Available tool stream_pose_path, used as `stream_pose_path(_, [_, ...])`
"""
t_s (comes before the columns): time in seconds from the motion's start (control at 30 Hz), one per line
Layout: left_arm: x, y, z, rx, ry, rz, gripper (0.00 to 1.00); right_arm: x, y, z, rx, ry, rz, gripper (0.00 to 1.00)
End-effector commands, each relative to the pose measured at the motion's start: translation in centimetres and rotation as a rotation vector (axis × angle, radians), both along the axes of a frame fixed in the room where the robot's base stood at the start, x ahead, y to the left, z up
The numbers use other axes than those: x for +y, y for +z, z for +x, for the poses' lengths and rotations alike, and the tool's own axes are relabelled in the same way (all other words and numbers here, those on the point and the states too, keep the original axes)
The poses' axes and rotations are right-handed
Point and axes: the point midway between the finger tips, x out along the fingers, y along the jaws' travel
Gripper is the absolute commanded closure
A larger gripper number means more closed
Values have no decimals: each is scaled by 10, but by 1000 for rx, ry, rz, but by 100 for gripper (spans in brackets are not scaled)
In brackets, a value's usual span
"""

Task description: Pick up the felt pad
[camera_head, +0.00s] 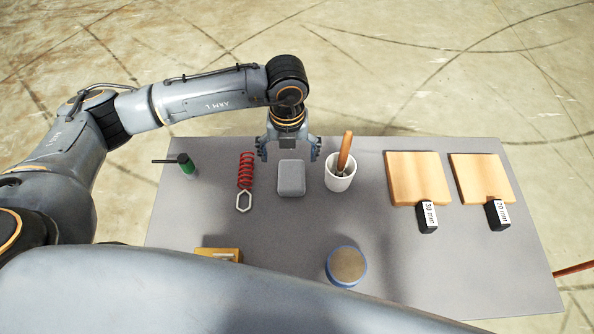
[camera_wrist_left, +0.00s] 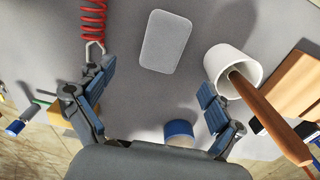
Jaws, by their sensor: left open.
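The felt pad (camera_head: 291,178) is a light grey block with rounded corners. It lies flat on the grey table (camera_head: 290,225), near the far edge. My left gripper (camera_head: 289,151) is open with its fingers spread, just beyond and above the pad, pointing down. Nothing is between the fingers. In the left wrist view the pad (camera_wrist_left: 165,42) shows whole at the top, and the open fingers of my left gripper (camera_wrist_left: 152,100) show below it on either side. My right gripper is not in view.
A white cup (camera_head: 339,182) with a wooden handle stands close right of the pad. A red coil (camera_head: 245,170) with a hexagonal ring lies left. A blue-rimmed round tin (camera_head: 347,265) is nearer. Two wooden boards (camera_head: 416,177) with black labelled blocks lie right. The table between pad and tin is clear.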

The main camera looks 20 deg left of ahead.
Motion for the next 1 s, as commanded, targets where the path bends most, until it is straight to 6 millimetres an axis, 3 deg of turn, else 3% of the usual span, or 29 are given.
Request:
stream_pose_path(0.17, [-1,-33,0,3,0,-2,8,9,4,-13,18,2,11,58])
stream_pose_path(0.5, [-2,-63,3,4,0,-2,8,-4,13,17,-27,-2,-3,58])
stream_pose_path(0.7, [-2,-92,6,3,0,-4,8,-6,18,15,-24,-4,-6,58])
stream_pose_path(1.0, [-3,-101,6,1,-2,-5,8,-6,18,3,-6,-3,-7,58])
